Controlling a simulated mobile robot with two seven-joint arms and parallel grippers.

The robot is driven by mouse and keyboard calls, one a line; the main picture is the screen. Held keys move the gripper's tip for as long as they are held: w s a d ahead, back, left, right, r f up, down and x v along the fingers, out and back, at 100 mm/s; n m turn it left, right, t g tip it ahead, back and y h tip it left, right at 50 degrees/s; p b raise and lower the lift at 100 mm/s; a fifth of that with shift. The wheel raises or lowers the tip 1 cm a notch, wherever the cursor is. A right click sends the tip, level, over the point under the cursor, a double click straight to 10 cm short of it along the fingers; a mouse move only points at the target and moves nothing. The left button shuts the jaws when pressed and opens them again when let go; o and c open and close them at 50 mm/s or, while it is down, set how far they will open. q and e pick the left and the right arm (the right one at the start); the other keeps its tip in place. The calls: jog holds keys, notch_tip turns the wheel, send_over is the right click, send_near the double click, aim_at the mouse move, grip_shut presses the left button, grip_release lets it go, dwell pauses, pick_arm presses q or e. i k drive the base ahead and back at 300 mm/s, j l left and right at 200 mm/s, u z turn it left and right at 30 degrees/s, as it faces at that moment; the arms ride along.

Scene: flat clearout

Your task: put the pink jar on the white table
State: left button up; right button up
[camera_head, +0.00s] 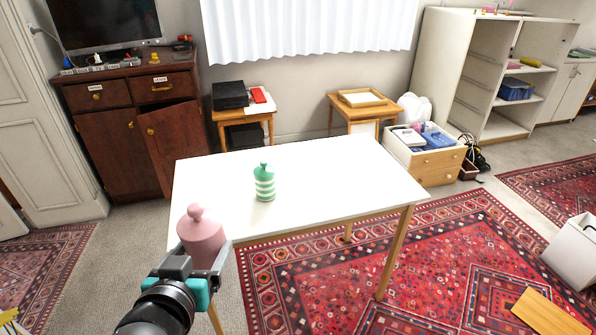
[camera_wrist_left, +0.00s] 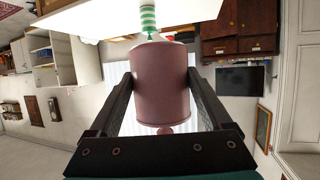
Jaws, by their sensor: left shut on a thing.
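The pink jar (camera_head: 201,238) is upright with its knobbed lid on, at the front left corner of the white table (camera_head: 320,172) in the head view. My left gripper (camera_head: 203,262) is shut on the jar. In the left wrist view the jar (camera_wrist_left: 161,82) sits between the two dark fingers. Whether its base touches the tabletop is hidden, but it appears in front of the near edge. My right gripper is not in view.
A green and white striped jar (camera_head: 264,183) stands on the table, left of its middle. The right half of the tabletop is clear. A dark wooden cabinet (camera_head: 130,125) with a door ajar stands behind left. A patterned red rug (camera_head: 335,262) lies under the table.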

aim_at(330, 184)
jog(key=i+l, duration=1.3)
